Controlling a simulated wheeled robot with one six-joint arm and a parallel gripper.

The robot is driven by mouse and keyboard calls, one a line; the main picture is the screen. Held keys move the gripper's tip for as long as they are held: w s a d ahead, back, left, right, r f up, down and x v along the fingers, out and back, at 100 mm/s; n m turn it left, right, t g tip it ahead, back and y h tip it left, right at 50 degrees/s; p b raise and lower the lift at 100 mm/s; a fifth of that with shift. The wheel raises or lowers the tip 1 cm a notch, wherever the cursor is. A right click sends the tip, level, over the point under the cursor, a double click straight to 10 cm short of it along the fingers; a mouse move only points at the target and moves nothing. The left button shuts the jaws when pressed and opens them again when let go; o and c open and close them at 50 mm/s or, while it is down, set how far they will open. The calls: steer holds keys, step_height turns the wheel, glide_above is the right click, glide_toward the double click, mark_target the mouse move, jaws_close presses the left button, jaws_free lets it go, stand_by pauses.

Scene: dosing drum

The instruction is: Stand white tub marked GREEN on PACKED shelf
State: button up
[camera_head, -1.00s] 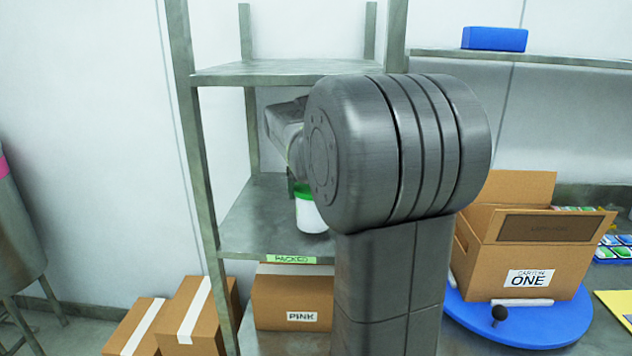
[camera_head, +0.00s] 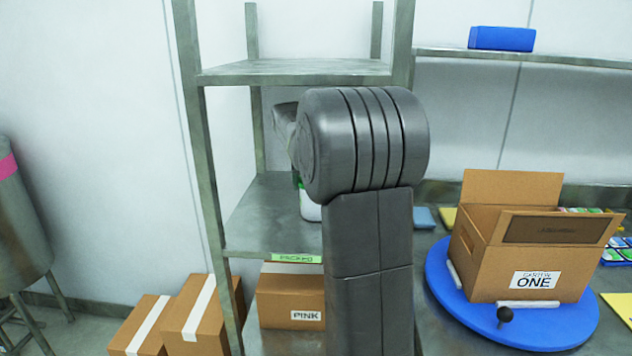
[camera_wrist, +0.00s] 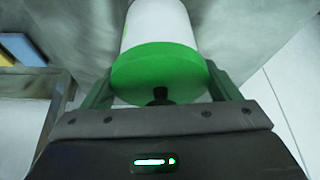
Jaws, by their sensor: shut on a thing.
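A white tub with a green lid (camera_wrist: 157,65) is between the two fingers of my gripper (camera_wrist: 160,95) in the wrist view. My gripper is shut on it near the lid. In the head view a small part of the white tub (camera_head: 310,208) shows over the PACKED shelf (camera_head: 262,222), mostly hidden behind my arm. The shelf carries a green PACKED label (camera_head: 297,258) on its front edge. I cannot tell whether the tub's base touches the shelf. No mark on the tub is readable.
The upper shelf (camera_head: 290,72) and the front post (camera_head: 200,150) frame the space. A PINK carton (camera_head: 290,300) is below. Carton ONE (camera_head: 530,255) stands on a blue turntable (camera_head: 455,315) at right. The shelf's left part is clear.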

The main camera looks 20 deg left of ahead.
steer(key=shift+f, duration=0.15)
steer(key=o, duration=1.1)
steer(key=shift+s+r, duration=0.15)
steer(key=shift+r, duration=0.4)
steer(key=s+d, duration=0.5)
steer(key=s, duration=0.6)
steer(key=shift+d+r, duration=0.15)
